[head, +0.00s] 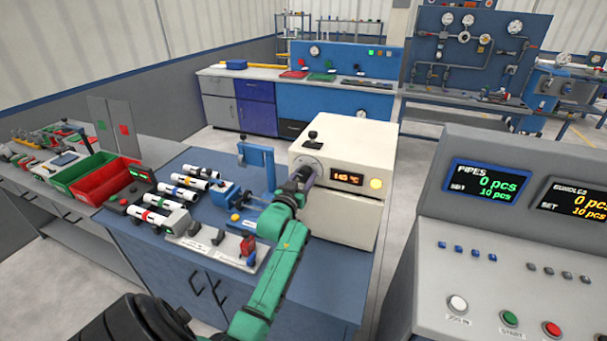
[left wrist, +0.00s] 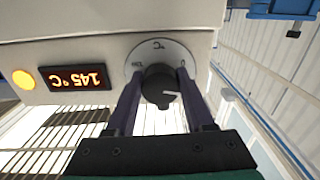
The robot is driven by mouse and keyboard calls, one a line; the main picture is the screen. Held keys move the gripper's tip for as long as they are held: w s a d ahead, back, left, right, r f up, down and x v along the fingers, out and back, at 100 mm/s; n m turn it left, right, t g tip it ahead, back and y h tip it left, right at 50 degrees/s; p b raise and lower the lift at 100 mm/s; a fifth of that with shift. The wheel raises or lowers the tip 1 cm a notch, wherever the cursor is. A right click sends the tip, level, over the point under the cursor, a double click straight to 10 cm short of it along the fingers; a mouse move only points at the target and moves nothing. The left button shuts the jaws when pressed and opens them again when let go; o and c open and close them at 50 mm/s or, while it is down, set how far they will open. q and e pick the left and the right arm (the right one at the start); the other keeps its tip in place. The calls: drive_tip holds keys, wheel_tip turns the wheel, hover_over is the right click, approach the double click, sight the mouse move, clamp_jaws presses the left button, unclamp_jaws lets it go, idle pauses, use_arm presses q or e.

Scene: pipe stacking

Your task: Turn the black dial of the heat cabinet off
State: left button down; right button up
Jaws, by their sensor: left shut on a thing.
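The heat cabinet (head: 345,160) is a cream box on the blue bench. Its display (head: 347,178) reads about 145 °C in orange, and a round amber lamp (head: 376,183) beside it is lit. In the left wrist view the black dial (left wrist: 160,84) sits on a pale round scale plate (left wrist: 158,50), with the display (left wrist: 76,78) upside down and the lamp (left wrist: 24,80) beyond it. My left gripper (left wrist: 158,86) has its two purple fingers on either side of the dial, shut on it. In the head view my left gripper (head: 303,178) hides the dial. My right gripper is not in view.
Several white pipes with coloured bands (head: 180,193) lie on the bench left of my arm, near a blue fixture (head: 257,163). Red and green bins (head: 100,183) stand at the far left. A grey console (head: 520,240) with displays and buttons stands at the right.

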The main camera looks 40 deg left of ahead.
use_arm(q)
drive_tip(key=n+p, duration=0.1)
drive_tip(key=n, duration=0.3)
drive_tip(key=shift+d+n, duration=0.15)
drive_tip(key=shift+n, duration=0.15)
drive_tip(key=shift+n+p, duration=0.8)
drive_tip(key=shift+n, duration=1.1)
drive_tip(key=shift+c, duration=1.4)
unclamp_jaws()
drive_tip(key=b+v, duration=0.3)
drive_tip(key=v, duration=1.1)
drive_tip(key=shift+s+d+b, duration=0.2)
drive_tip(key=shift+b, duration=0.15)
